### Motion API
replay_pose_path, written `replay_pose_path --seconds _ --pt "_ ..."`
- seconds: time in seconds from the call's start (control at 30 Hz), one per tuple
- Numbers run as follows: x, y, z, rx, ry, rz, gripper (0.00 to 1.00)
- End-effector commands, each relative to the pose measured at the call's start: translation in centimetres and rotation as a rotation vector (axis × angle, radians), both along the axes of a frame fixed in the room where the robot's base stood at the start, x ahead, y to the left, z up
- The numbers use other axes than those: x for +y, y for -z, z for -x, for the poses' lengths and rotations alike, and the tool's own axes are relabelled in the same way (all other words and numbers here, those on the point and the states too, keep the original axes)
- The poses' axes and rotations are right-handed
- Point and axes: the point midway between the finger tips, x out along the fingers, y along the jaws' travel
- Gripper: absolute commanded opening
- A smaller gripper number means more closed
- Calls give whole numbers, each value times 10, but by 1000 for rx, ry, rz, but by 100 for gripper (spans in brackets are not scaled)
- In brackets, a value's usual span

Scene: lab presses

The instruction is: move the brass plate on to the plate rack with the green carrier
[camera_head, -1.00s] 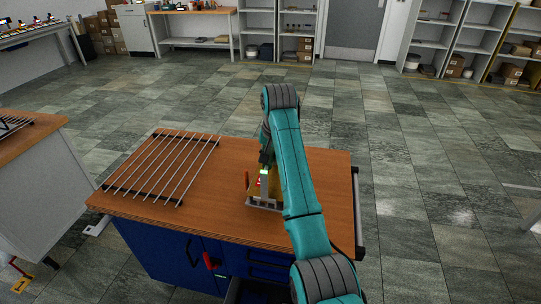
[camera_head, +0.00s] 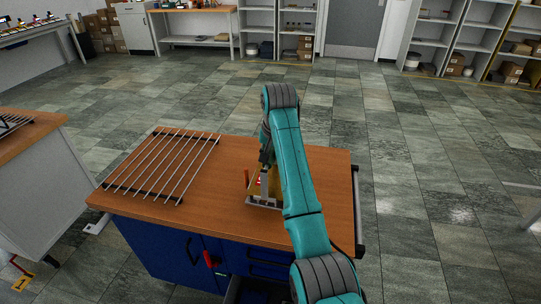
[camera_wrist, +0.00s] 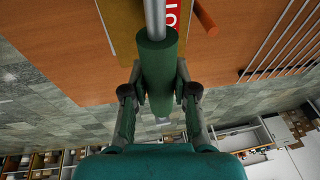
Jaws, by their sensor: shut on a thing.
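My gripper (camera_wrist: 158,95) is shut on the green handle of the carrier (camera_wrist: 157,65), and a grey metal rod runs on from the handle. The brass plate (camera_wrist: 124,28) shows beyond the handle at the top of the wrist view. In the head view the brass plate (camera_head: 254,186) is partly hidden by the carrier's grey metal part and my arm, near the middle of the bench. I cannot tell whether the carrier touches the plate. The plate rack (camera_head: 165,165), a row of parallel metal rods on dark bars, lies on the left of the bench. It also shows in the wrist view (camera_wrist: 285,45).
An upright orange-brown peg (camera_head: 247,178) and a red label with white letters (camera_wrist: 174,14) are close beside the carrier. The wooden bench top (camera_head: 228,215) is clear between there and the rack. Another bench (camera_head: 30,145) stands at the far left.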

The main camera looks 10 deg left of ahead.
Motion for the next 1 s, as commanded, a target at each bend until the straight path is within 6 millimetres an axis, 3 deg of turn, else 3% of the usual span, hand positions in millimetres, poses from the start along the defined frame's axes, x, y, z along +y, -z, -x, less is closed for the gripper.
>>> replay_pose_path --seconds 0.6,1.0 --pt "0 -32 -1 -4 0 -2 0" --pt "0 -34 -1 -4 0 -2 0"
